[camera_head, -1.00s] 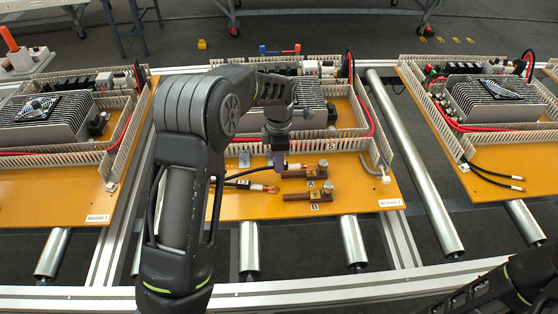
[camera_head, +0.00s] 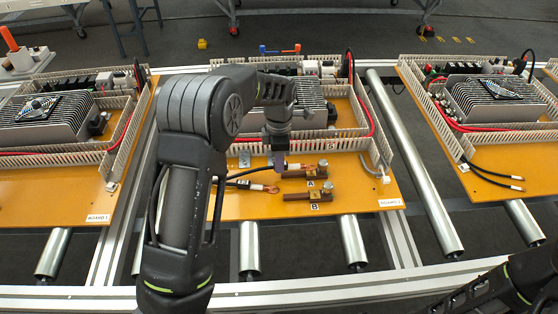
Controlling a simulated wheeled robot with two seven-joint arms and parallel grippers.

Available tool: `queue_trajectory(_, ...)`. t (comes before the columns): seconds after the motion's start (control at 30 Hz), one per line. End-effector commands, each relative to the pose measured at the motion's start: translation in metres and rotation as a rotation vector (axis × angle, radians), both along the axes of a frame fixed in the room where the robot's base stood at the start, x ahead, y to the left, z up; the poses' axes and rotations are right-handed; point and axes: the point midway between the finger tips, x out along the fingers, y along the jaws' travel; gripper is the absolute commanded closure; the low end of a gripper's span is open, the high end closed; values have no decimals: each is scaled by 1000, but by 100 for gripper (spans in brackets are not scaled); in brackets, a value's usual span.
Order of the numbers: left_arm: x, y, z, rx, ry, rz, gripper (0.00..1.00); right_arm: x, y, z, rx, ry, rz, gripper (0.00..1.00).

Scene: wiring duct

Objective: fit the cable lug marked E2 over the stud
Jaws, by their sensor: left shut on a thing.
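My left gripper (camera_head: 278,166) points down over the front of the middle board (camera_head: 255,208). It is shut on a black cable whose copper lug (camera_head: 302,166) sticks out to the right, just left of the rear terminal's stud (camera_head: 323,168). The lug appears beside the stud, not clearly over it. A second black cable with a copper lug (camera_head: 268,188) lies lower left; its white tag (camera_head: 243,184) is too small to read, so I cannot tell which lug is E2. The front terminal has a stud (camera_head: 328,190). My right gripper is out of view.
Labels A (camera_head: 311,184) and B (camera_head: 314,207) sit by the copper terminal bars. Slotted ducts (camera_head: 375,125) and a finned unit (camera_head: 315,100) border the work area. Similar boards stand left and right. The board's front right is clear.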

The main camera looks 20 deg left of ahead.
Motion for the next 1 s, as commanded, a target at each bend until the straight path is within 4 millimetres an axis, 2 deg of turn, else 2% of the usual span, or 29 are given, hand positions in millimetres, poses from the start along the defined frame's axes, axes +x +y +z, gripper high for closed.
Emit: queue_trajectory(1.0,0,0,-16,0,-1,0,100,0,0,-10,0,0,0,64)
